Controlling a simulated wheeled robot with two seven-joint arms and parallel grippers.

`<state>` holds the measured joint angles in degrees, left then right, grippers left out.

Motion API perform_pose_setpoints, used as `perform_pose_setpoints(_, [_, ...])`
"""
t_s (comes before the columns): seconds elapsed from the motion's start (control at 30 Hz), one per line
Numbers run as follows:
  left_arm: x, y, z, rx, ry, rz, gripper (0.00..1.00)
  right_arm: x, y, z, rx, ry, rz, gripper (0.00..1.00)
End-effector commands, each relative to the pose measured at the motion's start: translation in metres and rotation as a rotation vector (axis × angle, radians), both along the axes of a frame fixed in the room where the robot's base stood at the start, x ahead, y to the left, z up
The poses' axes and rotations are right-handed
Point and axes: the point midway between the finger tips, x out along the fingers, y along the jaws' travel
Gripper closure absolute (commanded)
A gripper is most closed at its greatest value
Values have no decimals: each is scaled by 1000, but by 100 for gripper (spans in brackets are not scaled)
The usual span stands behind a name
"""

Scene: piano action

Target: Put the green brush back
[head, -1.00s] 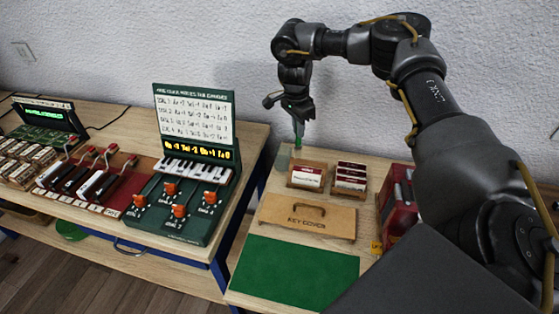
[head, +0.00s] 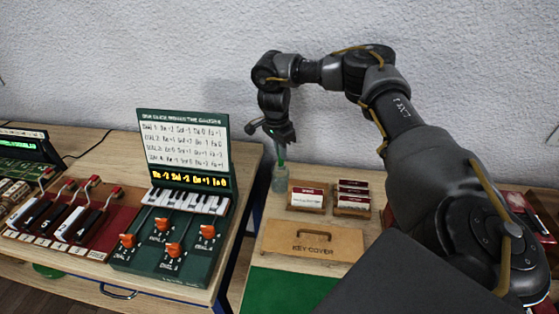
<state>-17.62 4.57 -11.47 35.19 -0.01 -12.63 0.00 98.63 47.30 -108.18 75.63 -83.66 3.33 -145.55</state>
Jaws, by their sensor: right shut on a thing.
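My right gripper (head: 281,140) is shut on the green brush (head: 282,156) and points down at the back left corner of the right-hand table. The brush hangs upright below the fingers. A greyish-green see-through jar (head: 279,181) stands directly below it. The brush's lower end meets the jar's mouth in the picture; I cannot tell how deep it is inside. My left gripper is not in view.
Card boxes with red-topped cards (head: 307,198) stand right of the jar. A wooden key cover (head: 313,242) lies in front, with a green mat (head: 283,292) nearer. A dark green keyboard console (head: 178,235) stands on the left table. The wall is close behind.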

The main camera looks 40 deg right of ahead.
Motion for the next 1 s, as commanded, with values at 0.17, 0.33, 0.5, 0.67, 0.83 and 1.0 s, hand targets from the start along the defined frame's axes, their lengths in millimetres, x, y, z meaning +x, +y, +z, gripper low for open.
perform_pose_setpoints(0.17, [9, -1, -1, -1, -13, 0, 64, 1, 2, -7, 1, -2, 3, 100])
perform_pose_setpoints(0.33, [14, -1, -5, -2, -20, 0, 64, 0, 2, -28, 1, 3, 3, 100])
perform_pose_setpoints(0.5, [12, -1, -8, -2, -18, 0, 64, 2, 2, -47, 1, 0, 4, 100])
perform_pose_setpoints(0.67, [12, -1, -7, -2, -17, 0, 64, 2, 2, -48, 0, -1, 5, 100])
perform_pose_setpoints(0.83, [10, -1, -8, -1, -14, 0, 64, 2, 3, -49, 0, 0, 5, 100])
perform_pose_setpoints(1.0, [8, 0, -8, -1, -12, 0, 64, 2, 3, -52, 0, 0, 5, 83])
